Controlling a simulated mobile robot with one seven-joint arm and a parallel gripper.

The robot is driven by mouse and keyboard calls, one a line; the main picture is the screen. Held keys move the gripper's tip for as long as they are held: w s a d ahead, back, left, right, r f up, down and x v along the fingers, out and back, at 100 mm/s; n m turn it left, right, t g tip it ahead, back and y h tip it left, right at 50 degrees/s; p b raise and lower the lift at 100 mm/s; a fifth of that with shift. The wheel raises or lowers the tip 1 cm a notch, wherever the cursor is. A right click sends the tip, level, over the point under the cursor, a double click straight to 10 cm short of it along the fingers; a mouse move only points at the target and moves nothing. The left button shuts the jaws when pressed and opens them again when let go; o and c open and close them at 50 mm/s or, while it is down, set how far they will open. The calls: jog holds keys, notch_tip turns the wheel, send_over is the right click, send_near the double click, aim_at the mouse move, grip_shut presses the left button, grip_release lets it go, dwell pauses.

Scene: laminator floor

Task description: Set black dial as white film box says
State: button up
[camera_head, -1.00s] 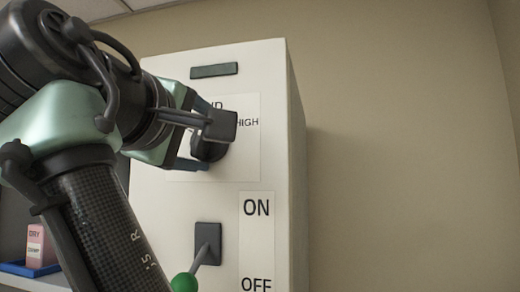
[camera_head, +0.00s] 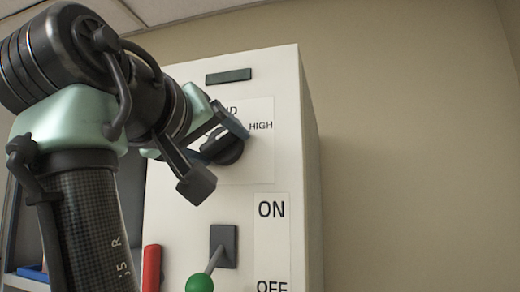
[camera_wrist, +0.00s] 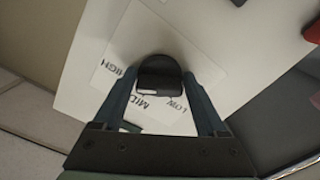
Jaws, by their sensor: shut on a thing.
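The black dial (camera_head: 230,151) is on the upper front of the white machine, partly hidden behind my gripper (camera_head: 222,140). In the wrist view the dial (camera_wrist: 160,72) sits between the two fingers of my gripper (camera_wrist: 160,88), which is shut on it. A white mark on the dial lies close beside the word MID on the label (camera_wrist: 140,102). LOW and HIGH also show there. In the head view HIGH reads at the label's right (camera_head: 259,127), and the other words are mostly covered. No white film box can be made out in the current views.
Below the dial, a lever with a green knob (camera_head: 200,284) hangs down from a dark plate (camera_head: 224,246) beside an ON/OFF label (camera_head: 272,236). A red upright piece (camera_head: 152,268) stands to its left. A blue tray edge (camera_head: 33,273) shows at lower left. The right side is bare wall.

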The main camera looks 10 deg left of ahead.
dwell(0.5)
jog(key=o, duration=1.3)
jog(key=shift+c, duration=0.2)
